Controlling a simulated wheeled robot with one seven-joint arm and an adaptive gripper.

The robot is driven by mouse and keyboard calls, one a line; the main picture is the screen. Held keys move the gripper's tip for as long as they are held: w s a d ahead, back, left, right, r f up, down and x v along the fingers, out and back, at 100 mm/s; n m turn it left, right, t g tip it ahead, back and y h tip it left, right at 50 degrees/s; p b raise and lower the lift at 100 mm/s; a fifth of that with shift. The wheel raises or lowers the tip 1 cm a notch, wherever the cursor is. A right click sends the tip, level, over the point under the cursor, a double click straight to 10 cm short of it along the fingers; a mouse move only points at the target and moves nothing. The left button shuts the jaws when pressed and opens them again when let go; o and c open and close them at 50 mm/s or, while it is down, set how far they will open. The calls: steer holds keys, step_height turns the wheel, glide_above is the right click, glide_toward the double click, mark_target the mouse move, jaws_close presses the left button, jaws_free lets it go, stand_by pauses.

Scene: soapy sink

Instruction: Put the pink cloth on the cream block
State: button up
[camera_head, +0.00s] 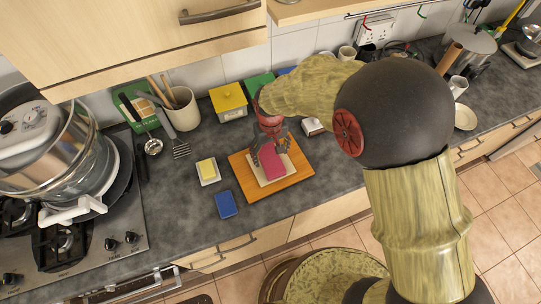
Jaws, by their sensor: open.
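The pink cloth (269,171) lies on top of a flat cream block (261,182), whose pale edge shows around it. The cream block sits on an orange wooden board (291,185) near the counter's front edge. My gripper (269,157) points down over the pink cloth with its fingers open, one to each side of the cloth's back part. The fingers hide part of the cloth and the block. I cannot tell whether the fingertips touch the cloth.
A butter-like yellow block on a white dish (214,180) and a blue sponge-like block (226,205) lie left of the board. A utensil crock (182,110) and yellow box (229,103) stand behind. A stove with a large pot (62,160) is left.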

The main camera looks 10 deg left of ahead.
mark_target(271, 159)
step_height(271, 159, up, 10)
steer(key=shift+f, duration=0.25)
steer(key=s+d+r+m+t, duration=0.2)
steer(key=d+r+m, duration=0.1)
steer(key=d+r, duration=1.1)
steer(key=s+d+r+m+t, duration=0.1)
steer(key=s+d+r, duration=0.2)
steer(key=s+d, duration=0.3)
steer(key=s+d+r+m+t, duration=0.2)
steer(key=s+d+r, duration=0.1)
steer(key=s+d, duration=0.4)
steer(key=shift+s+d+r+t, duration=0.15)
steer(key=shift+d+r+t, duration=0.1)
steer(key=shift+r+t, duration=0.1)
step_height(271, 159, down, 10)
steer(key=b, duration=0.9)
steer(key=shift+f+b, duration=0.15)
steer(key=shift+b, duration=0.25)
